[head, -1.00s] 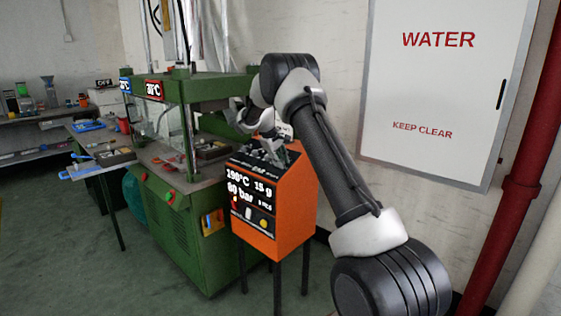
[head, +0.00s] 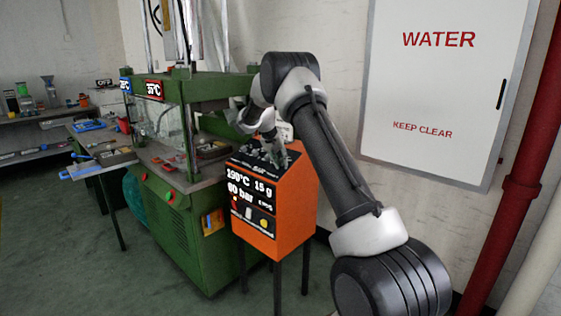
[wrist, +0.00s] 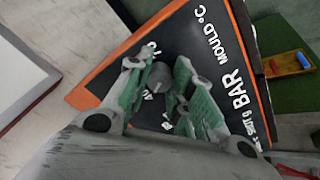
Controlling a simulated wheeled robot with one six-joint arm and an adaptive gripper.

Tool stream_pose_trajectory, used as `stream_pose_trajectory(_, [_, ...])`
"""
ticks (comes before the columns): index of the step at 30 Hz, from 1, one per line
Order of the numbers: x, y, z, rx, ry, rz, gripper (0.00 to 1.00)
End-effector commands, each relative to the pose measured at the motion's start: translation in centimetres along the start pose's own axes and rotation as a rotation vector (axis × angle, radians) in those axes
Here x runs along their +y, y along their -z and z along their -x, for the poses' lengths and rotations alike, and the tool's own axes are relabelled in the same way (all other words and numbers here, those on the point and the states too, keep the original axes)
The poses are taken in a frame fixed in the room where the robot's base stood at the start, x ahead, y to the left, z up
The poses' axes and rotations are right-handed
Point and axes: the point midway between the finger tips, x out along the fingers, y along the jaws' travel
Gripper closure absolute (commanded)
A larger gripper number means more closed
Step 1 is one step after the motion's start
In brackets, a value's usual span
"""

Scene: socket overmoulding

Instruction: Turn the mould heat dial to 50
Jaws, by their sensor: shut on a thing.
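The orange control box (head: 290,205) stands beside the green press. Its black sloping top carries the labels MOULD °C, BAR and SHOT g, which show in the wrist view. The mould heat dial (wrist: 160,75) is a grey round knob by the MOULD °C lettering, with small scale numbers around it, one seemingly 40. My gripper (wrist: 158,72) is shut on this dial, its green-padded fingers on either side of it. The dial's pointer is hidden or too small to read. In the head view my gripper (head: 277,155) is over the box top, partly covering the knobs.
The box front (head: 250,200) reads about 190°C, 15 g and 60 bar. A white WATER cabinet (head: 440,90) and red pipe (head: 515,190) are right.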

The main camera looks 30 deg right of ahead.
Motion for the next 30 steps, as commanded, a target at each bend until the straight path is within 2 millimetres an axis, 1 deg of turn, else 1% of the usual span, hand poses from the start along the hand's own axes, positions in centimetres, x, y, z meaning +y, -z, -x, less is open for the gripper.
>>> stream_pose_trajectory(6, [-0.04, -0.08, -0.02, 0.001, 0.001, -0.191, 1.00])
stream_pose_trajectory(15, [-0.09, -0.08, -0.02, 0.003, 0.002, -0.389, 1.00])
stream_pose_trajectory(21, [-0.11, -0.07, -0.02, 0.004, 0.003, -0.462, 1.00])
stream_pose_trajectory(30, [-0.13, -0.08, -0.02, 0.005, 0.003, -0.496, 1.00])
